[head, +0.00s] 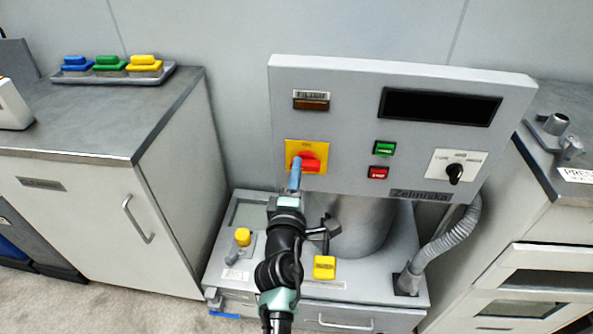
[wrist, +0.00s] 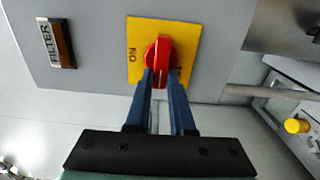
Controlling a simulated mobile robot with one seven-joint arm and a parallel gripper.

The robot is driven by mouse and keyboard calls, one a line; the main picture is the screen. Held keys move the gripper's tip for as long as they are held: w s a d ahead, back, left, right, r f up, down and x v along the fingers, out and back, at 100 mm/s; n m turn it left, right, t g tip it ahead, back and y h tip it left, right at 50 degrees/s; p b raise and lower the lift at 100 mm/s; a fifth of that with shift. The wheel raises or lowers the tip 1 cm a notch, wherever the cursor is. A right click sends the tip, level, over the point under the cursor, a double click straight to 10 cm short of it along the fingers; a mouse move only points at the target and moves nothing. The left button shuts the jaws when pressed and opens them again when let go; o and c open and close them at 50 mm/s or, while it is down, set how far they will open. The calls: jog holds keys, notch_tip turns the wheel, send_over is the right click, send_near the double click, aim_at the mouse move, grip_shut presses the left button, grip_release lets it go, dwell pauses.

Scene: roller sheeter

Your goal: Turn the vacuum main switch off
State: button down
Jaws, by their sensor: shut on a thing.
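The main switch is a red rotary knob (head: 311,163) on a yellow plate (head: 293,148), at the left of the grey control panel. In the wrist view the red knob (wrist: 158,46) sits on the yellow plate (wrist: 186,30), with "ON" printed at the plate's left. The knob's handle lies roughly sideways in the head view. My gripper (head: 296,165) reaches up to it from below. In the wrist view the blue fingers of my gripper (wrist: 160,74) are on either side of the handle's near end, shut on it. The fingers hide part of the handle and the plate's lower edge.
The panel (head: 345,80) also bears a brown filter lamp (head: 311,104), a dark display (head: 440,106), green (head: 384,148) and red (head: 378,172) buttons and a black selector (head: 454,173). A grey hose (head: 450,240) hangs at the right. Cabinets flank the machine.

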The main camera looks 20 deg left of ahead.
jog(key=shift+f, duration=0.1)
jog(key=c, duration=0.8)
grip_release()
jog(key=shift+s, duration=0.1)
jog(key=p+v, duration=0.2)
jog(key=v, duration=1)
jog(key=shift+s+d+p, duration=0.2)
jog(key=shift+s+p, duration=0.2)
